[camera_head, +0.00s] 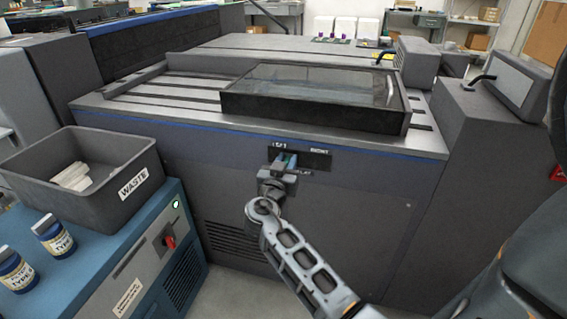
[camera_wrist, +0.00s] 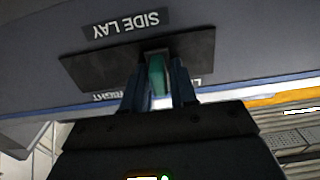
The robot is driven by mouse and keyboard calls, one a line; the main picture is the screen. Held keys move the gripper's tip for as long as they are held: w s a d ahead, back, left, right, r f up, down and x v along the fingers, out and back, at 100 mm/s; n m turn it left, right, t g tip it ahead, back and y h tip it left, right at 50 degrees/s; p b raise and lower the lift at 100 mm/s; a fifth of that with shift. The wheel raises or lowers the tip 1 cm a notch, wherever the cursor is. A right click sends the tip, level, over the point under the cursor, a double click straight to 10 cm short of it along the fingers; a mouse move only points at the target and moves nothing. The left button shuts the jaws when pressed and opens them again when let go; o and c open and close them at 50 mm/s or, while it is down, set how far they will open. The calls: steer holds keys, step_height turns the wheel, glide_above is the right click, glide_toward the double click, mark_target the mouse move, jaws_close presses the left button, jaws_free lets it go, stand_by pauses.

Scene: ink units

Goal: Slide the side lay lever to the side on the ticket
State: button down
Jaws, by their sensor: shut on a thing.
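The side lay lever (camera_wrist: 157,75) is a teal-green tab on a dark plate (camera_wrist: 95,68) on the front of the grey machine. My gripper (camera_head: 285,161) is shut on the lever, with one finger on each side. In the wrist view the gripper (camera_wrist: 158,88) points up at the plate, which appears upside down beneath a "SIDE LAY" label. The plate carries a "RIGHT" label and a second label partly hidden by a finger. In the head view the lever sits left of the plate's middle. I see no readable ticket.
A framed glass panel (camera_head: 310,88) lies on the machine top above the plate. The floor in front of the machine looks clear.

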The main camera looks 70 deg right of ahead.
mark_target(313, 159)
steer(key=s, duration=0.2)
steer(key=s+b, duration=0.1)
steer(key=s, duration=0.3)
steer(key=shift+s+d+b, duration=0.3)
steer(key=shift+s+b, duration=0.05)
steer(key=shift+b, duration=0.05)
steer(key=shift+f, duration=0.1)
steer(key=c, duration=1.1)
jaws_free()
steer(key=shift+a, duration=0.15)
steer(key=a, duration=0.7)
steer(key=shift+s+a, duration=0.3)
steer(key=shift+s, duration=0.05)
